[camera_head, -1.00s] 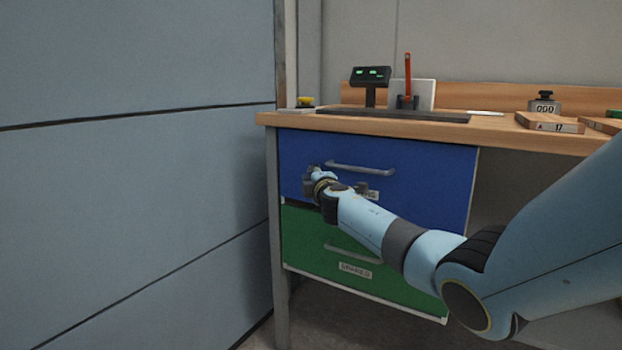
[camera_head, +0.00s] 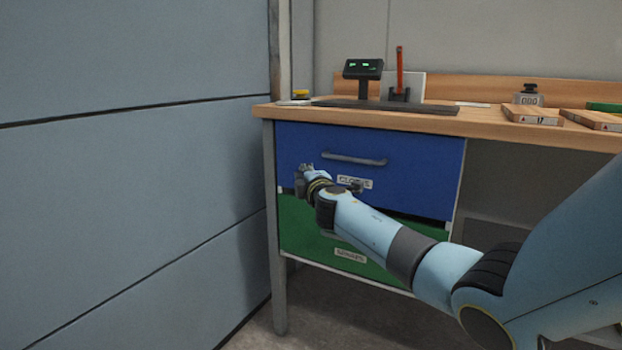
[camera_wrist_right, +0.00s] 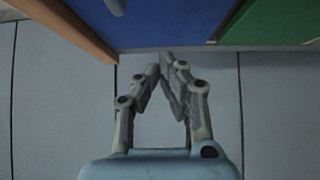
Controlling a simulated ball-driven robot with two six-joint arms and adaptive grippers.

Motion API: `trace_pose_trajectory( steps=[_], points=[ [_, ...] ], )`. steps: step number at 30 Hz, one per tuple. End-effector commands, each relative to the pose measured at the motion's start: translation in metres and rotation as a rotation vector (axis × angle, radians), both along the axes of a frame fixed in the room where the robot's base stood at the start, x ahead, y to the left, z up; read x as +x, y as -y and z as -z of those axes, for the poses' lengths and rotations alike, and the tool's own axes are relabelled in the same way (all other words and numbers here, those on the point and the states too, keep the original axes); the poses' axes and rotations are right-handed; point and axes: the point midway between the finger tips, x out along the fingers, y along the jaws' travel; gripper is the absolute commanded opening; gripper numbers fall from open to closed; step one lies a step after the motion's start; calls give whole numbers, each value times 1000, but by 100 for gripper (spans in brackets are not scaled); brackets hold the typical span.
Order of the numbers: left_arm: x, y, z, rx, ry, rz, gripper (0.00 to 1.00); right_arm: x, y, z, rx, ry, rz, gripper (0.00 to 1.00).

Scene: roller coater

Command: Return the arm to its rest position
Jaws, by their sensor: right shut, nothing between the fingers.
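My right arm comes in from the right in the head view. Its gripper (camera_head: 304,178) is in front of the blue drawer (camera_head: 400,190), near its lower left part, and touches nothing that I can make out. In the right wrist view the two fingers of the gripper (camera_wrist_right: 166,72) meet at the tips with nothing between them. The blue drawer's grey handle (camera_head: 354,159) is above and to the right of the gripper. The forearm hides part of the green drawer (camera_head: 300,240) below. My left gripper is not in view.
A wooden bench top (camera_head: 400,119) runs above the drawers, bearing a scale display (camera_head: 363,68), a weight (camera_head: 528,96) and wooden blocks (camera_head: 532,115). A large grey-blue panel (camera_head: 130,200) stands close on the left. The bench leg (camera_head: 275,240) is beside the drawers.

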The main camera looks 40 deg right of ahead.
Motion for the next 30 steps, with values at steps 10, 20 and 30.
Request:
trace_pose_trajectory(
  steps=[10,20,30],
  points=[
    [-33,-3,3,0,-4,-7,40,-51,-21,-1,0,-1,0,0],
    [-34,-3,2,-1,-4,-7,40,-59,-24,2,0,-5,0,0],
    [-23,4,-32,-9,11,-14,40,-165,-42,149,189,-302,39,0]
  ],
)
